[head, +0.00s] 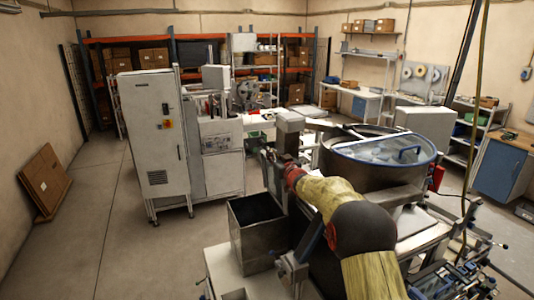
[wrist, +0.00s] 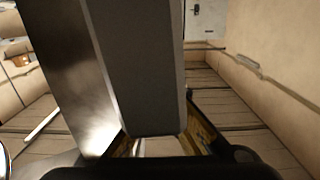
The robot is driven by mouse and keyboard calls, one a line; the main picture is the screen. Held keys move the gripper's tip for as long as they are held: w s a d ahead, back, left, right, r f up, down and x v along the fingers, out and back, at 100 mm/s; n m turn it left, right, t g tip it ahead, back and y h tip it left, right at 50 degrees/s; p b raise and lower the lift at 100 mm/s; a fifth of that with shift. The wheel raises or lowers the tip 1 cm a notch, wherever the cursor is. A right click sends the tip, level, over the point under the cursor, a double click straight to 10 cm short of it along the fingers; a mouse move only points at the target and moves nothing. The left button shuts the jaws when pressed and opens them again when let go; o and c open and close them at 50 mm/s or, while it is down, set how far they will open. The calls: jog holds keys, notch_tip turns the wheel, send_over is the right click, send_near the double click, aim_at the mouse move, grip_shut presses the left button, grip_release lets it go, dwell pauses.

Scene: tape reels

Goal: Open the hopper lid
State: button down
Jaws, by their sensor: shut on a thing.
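My gripper (head: 279,160) is at the end of the yellow-sleeved arm, beside a grey upright box-like part (head: 290,122) near the middle of the head view. In the wrist view, a dark grey block with rounded edges (wrist: 145,70) lies between my gripper's fingers (wrist: 163,143), and the jaws are shut on it. A shiny metal panel (wrist: 58,60) runs along its left side. I cannot tell whether this block is the hopper lid or part of it. The contact in the head view is small and partly hidden by the arm.
A round metal drum (head: 340,175) with a clear, blue-rimmed cover (head: 375,150) stands right of my gripper. An open metal bin (head: 240,228) is at the lower left. A tall white cabinet (head: 150,140) stands farther left.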

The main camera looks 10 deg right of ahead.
jog(key=shift+d+r, duration=0.1)
jog(key=shift+r, duration=0.25)
